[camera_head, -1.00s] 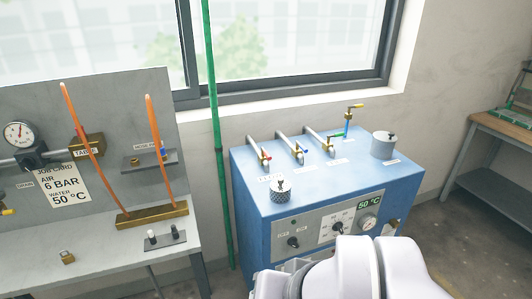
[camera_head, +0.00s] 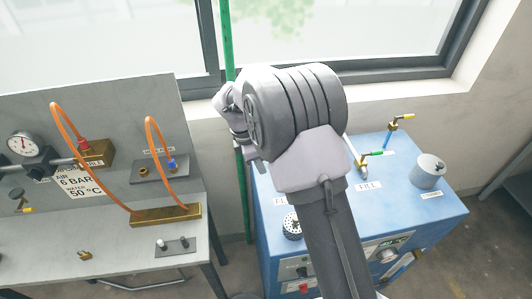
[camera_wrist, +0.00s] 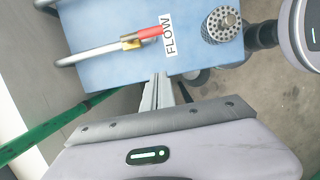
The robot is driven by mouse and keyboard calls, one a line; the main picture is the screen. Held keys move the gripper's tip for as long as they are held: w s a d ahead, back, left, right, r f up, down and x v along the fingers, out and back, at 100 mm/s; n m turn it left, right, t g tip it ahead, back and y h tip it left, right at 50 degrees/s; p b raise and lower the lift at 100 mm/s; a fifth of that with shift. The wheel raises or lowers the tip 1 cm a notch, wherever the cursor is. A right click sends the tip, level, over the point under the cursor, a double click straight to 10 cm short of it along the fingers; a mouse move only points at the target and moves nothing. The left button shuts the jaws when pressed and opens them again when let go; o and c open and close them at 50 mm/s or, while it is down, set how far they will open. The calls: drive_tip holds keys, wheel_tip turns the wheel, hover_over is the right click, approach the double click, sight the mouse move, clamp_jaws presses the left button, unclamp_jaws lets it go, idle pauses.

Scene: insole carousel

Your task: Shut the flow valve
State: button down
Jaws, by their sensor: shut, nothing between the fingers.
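The flow valve shows in the wrist view as a red lever (camera_wrist: 149,33) on a brass body (camera_wrist: 130,42) at the end of a grey pipe (camera_wrist: 88,54). The lever lies roughly in line with the pipe and points at the FLOW label (camera_wrist: 168,35). My gripper (camera_wrist: 161,76) is shut and empty, its fingertips near the blue cabinet's edge, below the lever in the picture and apart from it. In the head view my arm covers the flow valve, and the fingers cannot be made out there.
A perforated cup (camera_wrist: 221,24) stands beside the FLOW label. A green pipe (camera_wrist: 45,135) runs nearby. Left is a bench (camera_head: 110,240) with orange hoses.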

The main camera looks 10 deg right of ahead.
drive_tip(key=b+x, duration=0.1)
drive_tip(key=x, duration=0.6)
drive_tip(key=shift+w+d+f, duration=0.15)
drive_tip(key=shift+d+f, duration=0.1)
drive_tip(key=shift+f, duration=0.05)
drive_tip(key=shift+d+r, duration=0.2)
drive_tip(key=shift+d, duration=0.4)
drive_tip(key=shift+d+r, duration=0.25)
drive_tip(key=shift+d, duration=0.4)
drive_tip(key=shift+d+r, duration=0.1)
drive_tip(key=shift+d, duration=0.4)
